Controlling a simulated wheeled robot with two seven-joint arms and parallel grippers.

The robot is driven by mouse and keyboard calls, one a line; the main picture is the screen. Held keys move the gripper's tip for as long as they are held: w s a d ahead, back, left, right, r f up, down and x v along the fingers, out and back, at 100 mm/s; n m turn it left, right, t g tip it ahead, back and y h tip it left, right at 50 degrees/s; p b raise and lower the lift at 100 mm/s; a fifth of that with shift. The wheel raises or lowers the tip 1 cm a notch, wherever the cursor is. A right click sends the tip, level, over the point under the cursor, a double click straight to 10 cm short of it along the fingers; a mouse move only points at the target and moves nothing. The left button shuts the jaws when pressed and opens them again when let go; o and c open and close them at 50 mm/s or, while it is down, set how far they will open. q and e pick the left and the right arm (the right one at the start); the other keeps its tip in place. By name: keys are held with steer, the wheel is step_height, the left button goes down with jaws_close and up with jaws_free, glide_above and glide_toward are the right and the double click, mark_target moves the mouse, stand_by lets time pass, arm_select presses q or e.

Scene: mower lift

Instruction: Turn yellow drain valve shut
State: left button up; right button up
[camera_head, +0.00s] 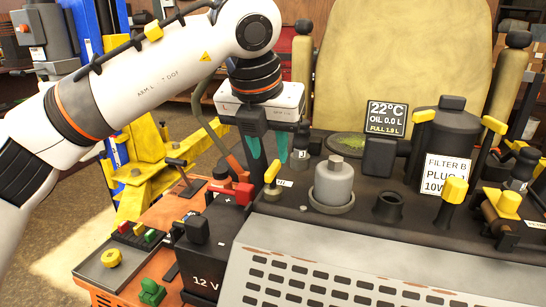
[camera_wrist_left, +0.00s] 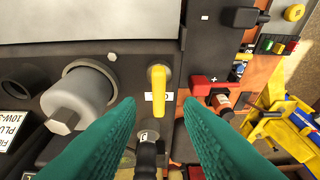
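The yellow drain valve (camera_head: 272,172) is a small yellow lever on the dark engine deck, beside a small white label. In the left wrist view the yellow lever (camera_wrist_left: 158,80) stands between and just beyond my fingertips, its length running up and down the picture. My left gripper (camera_head: 267,152) points down above the valve in the head view. Its two teal fingers (camera_wrist_left: 160,104) are spread apart with nothing between the tips, and I see no contact with the lever. Part of the valve's base is hidden. My right gripper is not in view.
A grey oil filter (camera_head: 333,182) stands right of the valve. A black 12 V battery (camera_head: 212,245) with a red terminal cover (camera_head: 243,194) is close on the left. A hose fitting (camera_wrist_left: 146,155) lies below the valve in the wrist view. Other yellow-topped levers (camera_head: 454,190) stand farther right.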

mark_target(273, 166)
arm_select(q)
steer(key=p+x, duration=0.1)
steer(key=x, duration=0.3)
steer(key=shift+w+d+f+p, duration=0.1)
steer(key=shift+w+f+p, duration=0.2)
steer(key=shift+f, duration=0.3)
jaws_close()
